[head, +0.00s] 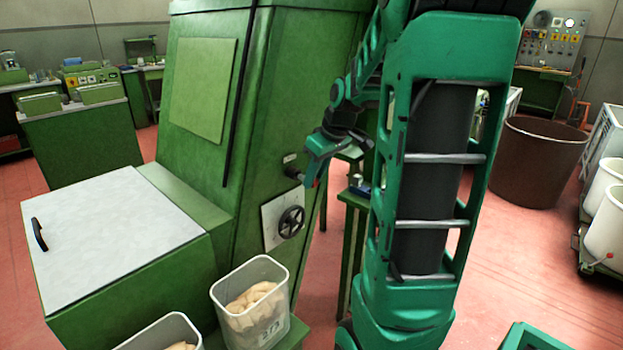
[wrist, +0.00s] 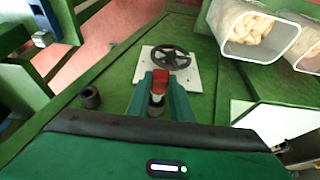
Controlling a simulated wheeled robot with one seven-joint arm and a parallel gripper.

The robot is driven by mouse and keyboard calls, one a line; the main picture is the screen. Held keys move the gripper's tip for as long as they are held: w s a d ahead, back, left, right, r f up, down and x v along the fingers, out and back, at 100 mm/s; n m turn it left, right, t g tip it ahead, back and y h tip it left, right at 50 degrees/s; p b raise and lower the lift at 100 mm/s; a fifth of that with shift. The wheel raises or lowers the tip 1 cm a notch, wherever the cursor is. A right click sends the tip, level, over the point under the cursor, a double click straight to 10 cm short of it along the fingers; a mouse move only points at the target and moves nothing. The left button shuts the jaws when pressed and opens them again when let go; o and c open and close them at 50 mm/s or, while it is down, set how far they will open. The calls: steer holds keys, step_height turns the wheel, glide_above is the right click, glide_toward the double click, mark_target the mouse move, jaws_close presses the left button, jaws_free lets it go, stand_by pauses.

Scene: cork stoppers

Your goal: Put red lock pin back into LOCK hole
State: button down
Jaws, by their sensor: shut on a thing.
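The red lock pin (wrist: 160,77) is held between the fingertips of my gripper (wrist: 160,92). Its red part and a short metal part show in the wrist view. In the head view my gripper (head: 315,172) is beside the green machine's side face, and only a speck of red shows at its tip. A black round socket (head: 295,173) sticks out from that face under a small label plate (head: 290,158), too small to read. The socket also shows in the wrist view (wrist: 90,96), left of the fingers and apart from the pin. I cannot see into its bore.
A black handwheel (head: 291,222) on a pale plate is below the socket; in the wrist view the handwheel (wrist: 171,57) lies beyond the fingertips. A white bin of corks (head: 248,300) stands below. A small green table (head: 355,198) stands right of the machine, behind my arm.

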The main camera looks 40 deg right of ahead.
steer(key=shift+w+a, duration=0.1)
steer(key=shift+w, duration=1.4)
stand_by(1.3)
steer(key=c, duration=1.5)
jaws_free()
steer(key=v, duration=1)
steer(key=shift+r, duration=0.4)
steer(key=s+a+f+m+g, duration=0.1)
steer(key=s+a+f+m, duration=0.1)
steer(key=s+a+f, duration=0.2)
steer(key=s+a+f+m+g, duration=0.2)
steer(key=s+a+f, duration=0.3)
steer(key=s, duration=0.6)
steer(key=s+a+f+m+g, duration=0.1)
steer(key=s+a+f+m, duration=0.2)
steer(key=s, duration=0.5)
steer(key=shift+a+f+g, duration=0.4)
steer(key=shift+a+f, duration=0.25)
steer(key=shift+f, duration=0.15)
